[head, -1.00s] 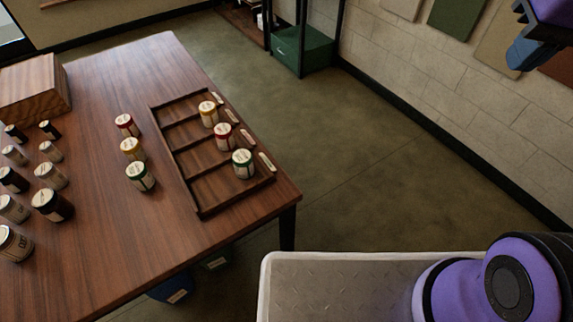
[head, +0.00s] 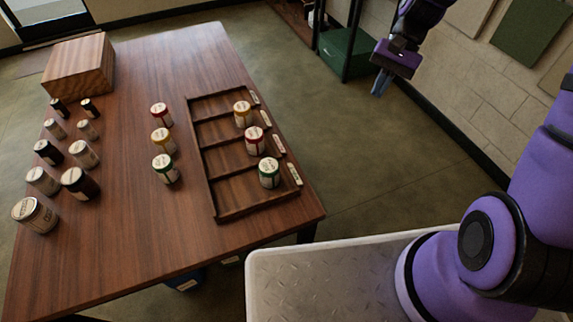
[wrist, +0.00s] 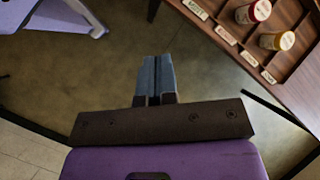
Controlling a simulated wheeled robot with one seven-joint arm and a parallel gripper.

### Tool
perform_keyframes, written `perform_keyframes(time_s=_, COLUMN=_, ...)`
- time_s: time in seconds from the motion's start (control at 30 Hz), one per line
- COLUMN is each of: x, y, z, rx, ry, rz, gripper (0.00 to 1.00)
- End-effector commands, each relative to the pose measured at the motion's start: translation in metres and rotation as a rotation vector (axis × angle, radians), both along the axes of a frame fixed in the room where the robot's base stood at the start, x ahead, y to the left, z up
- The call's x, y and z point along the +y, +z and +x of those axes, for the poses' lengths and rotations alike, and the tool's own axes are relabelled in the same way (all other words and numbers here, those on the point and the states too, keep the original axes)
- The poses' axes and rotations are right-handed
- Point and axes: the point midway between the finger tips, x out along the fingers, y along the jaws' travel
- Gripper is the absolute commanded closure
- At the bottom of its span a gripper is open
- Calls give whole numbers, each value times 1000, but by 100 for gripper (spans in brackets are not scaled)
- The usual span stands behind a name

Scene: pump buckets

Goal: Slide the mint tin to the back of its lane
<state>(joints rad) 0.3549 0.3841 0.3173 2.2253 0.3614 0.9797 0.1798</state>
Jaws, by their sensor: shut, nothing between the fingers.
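My gripper (head: 379,84) is shut and empty, over the floor to the right of the table and apart from the tray.
Red, yellow and green tins (head: 165,168) stand left of the tray. Several dark and pale jars (head: 80,183) and a wooden box (head: 80,65) are farther left on the table. A green bin (head: 345,52) stands by the wall. The floor between table and wall is clear.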

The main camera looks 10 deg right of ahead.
Motion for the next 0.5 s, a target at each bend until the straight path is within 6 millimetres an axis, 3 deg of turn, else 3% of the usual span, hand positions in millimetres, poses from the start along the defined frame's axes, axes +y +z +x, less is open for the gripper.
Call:
perform_keyframes(time_s=0.1, x=4, y=-34, z=8, rx=93, ry=-56, rz=68, gripper=100)
perform_keyframes(time_s=0.5, x=25, y=-132, z=23, rx=379, ry=-251, rz=307, gripper=100)
